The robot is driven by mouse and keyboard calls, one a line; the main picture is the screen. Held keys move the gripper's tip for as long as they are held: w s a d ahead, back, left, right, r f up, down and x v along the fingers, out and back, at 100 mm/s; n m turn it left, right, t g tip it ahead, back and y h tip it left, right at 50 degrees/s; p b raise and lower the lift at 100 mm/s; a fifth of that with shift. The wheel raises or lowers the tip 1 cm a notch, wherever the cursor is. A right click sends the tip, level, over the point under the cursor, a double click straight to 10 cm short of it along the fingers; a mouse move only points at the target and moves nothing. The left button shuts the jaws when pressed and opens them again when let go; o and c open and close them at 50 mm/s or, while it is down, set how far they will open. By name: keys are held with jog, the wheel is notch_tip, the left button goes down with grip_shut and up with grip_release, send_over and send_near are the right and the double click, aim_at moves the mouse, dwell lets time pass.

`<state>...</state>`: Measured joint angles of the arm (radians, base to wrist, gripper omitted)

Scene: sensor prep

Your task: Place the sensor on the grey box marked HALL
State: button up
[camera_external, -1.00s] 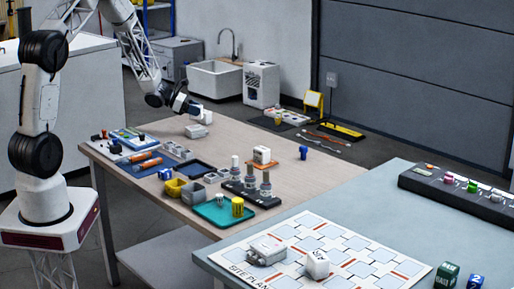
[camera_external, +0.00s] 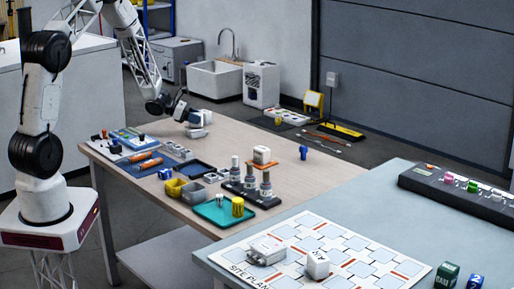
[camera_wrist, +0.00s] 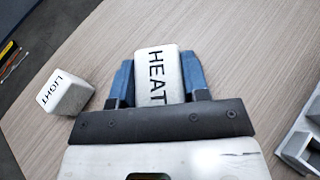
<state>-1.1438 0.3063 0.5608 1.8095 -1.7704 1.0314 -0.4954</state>
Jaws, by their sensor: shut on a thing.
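My gripper (camera_wrist: 158,82) is shut on a white block marked HEAT (camera_wrist: 157,72), which sits between the two blue fingers. In the external view my gripper (camera_external: 194,126) is low over the far left part of the wooden table (camera_external: 240,133). A white block marked LIGHT (camera_wrist: 65,93) stands apart, left of the fingers in the wrist view. It appears to be the white block beside my gripper in the external view (camera_external: 207,117). I cannot read the word HALL anywhere. A grey box (camera_external: 267,250) lies on the site plan sheet (camera_external: 345,284); its marking is unreadable.
A black stand (camera_external: 250,190) carries upright posts. A teal tray (camera_external: 212,214) lies at the front.

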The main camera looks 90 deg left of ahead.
jog(key=shift+f, duration=0.15)
jog(key=o, duration=0.9)
jog(key=shift+o, duration=0.2)
jog(key=shift+r, duration=0.2)
jog(key=v, duration=1.2)
